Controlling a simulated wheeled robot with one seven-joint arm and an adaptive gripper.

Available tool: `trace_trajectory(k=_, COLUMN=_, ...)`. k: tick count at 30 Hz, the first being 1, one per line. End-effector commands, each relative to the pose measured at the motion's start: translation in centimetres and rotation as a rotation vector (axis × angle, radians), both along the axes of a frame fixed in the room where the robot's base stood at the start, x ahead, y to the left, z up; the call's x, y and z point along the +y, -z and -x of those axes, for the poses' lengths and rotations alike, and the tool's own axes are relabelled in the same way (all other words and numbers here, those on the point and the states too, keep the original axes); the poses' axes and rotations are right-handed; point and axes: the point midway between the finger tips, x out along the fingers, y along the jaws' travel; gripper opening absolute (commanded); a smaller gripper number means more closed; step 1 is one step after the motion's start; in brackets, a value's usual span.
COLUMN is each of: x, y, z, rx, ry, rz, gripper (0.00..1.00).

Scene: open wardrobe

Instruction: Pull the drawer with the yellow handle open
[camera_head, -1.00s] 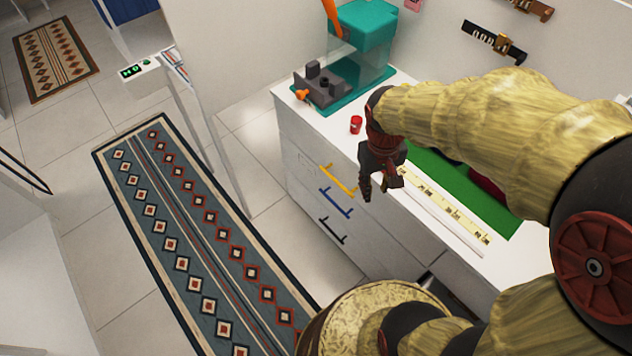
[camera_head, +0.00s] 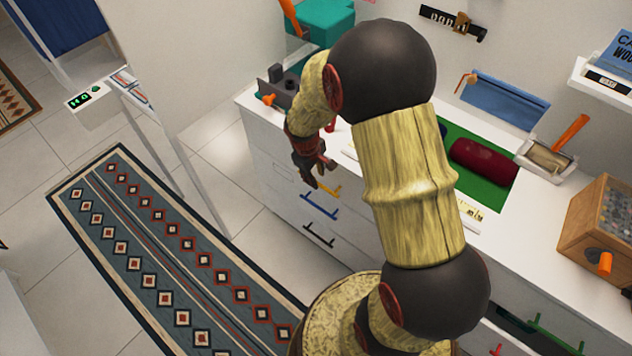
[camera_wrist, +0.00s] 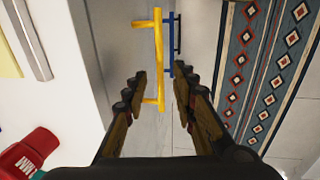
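The yellow handle (camera_head: 326,193) is on the top drawer of a white cabinet, above a blue handle (camera_head: 320,207) and a black handle (camera_head: 318,235). My gripper (camera_head: 318,172) is just above the yellow handle in the head view and hides part of it. In the wrist view, the yellow handle (camera_wrist: 159,62) runs lengthwise, and its near end lies between the two open fingers (camera_wrist: 158,88). The fingers are apart, with nothing gripped. I cannot tell whether they are level with the handle. The drawer looks closed.
The white countertop (camera_head: 250,100) holds a green mat (camera_head: 490,192) with a dark red roll, and a wooden box (camera_head: 590,225) at the right. A red container (camera_wrist: 30,152) shows in the wrist view. A patterned rug (camera_head: 150,250) lies on clear floor.

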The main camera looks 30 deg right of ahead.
Motion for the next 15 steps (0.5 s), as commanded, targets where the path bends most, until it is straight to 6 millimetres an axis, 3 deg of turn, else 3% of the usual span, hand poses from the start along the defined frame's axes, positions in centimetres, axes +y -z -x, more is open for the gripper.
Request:
trace_trajectory(k=1, x=-0.2, y=1.2, z=0.0, rx=0.003, ry=0.001, rz=-0.001, gripper=0.27)
trace_trajectory(k=6, x=-0.5, y=3.1, z=-0.1, rx=0.001, ry=0.001, rz=-0.001, gripper=0.27)
trace_trajectory(k=15, x=-0.6, y=3.3, z=-0.2, rx=0.001, ry=0.001, rz=-0.001, gripper=0.27)
